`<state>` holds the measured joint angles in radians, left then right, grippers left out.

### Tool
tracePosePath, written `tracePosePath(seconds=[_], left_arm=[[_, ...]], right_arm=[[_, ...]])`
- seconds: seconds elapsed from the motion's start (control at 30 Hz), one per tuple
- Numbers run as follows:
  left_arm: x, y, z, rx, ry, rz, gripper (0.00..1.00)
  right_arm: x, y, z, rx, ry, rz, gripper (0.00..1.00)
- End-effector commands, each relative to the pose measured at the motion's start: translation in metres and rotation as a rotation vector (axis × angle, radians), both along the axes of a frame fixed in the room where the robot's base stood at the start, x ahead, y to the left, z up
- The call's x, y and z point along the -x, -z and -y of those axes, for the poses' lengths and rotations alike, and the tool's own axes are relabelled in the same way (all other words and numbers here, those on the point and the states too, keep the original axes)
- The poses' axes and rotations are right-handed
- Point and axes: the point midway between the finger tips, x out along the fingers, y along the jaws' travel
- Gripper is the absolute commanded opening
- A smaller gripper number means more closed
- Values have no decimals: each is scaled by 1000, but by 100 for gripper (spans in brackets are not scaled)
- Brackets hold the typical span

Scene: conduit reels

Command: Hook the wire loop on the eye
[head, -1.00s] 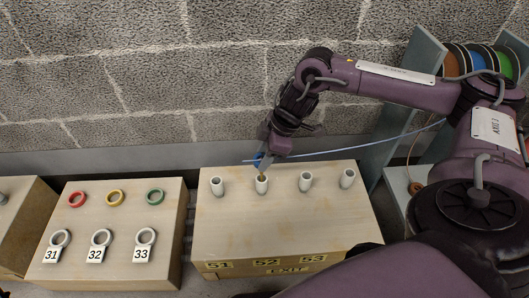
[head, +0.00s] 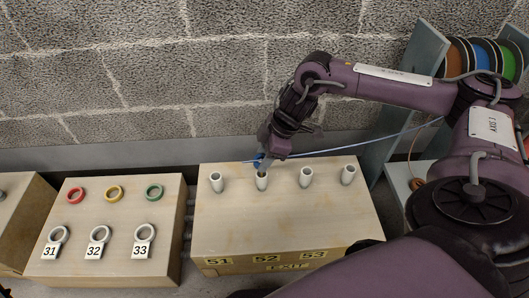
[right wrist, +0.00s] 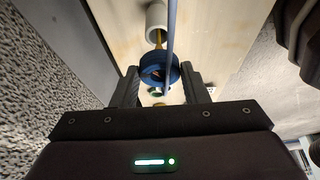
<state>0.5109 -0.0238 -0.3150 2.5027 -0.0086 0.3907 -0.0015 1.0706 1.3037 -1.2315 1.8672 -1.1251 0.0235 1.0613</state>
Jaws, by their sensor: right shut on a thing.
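My right gripper (head: 263,158) is just above the mouth of the second white tube (head: 261,182) from the left on the box marked 51, 52, 53. In the right wrist view its fingers (right wrist: 160,88) are shut on a round dark-blue piece (right wrist: 158,70). A thin blue wire (right wrist: 170,25) runs to that piece; in the head view the wire (head: 360,143) trails right toward the reels. A yellow-gold piece (right wrist: 158,40) shows between the white tube and the blue piece. Whether the wire's loop is around the eye cannot be told. My left gripper is not in view.
The other white tubes stand on the same box (head: 285,225). Left of it is a box with red, yellow and green rings (head: 153,192) and grey rings marked 31, 32, 33. Coloured reels (head: 485,58) hang on a rack at right. A block wall is behind.

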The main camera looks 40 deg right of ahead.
Motion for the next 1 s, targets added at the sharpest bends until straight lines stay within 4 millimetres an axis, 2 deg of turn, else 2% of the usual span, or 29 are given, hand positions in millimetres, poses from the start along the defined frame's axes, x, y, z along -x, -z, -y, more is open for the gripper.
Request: tracePosePath(seconds=[1.0], left_arm=[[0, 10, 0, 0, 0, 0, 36]], right_arm=[[0, 26, 0, -1, 1, -1, 18]])
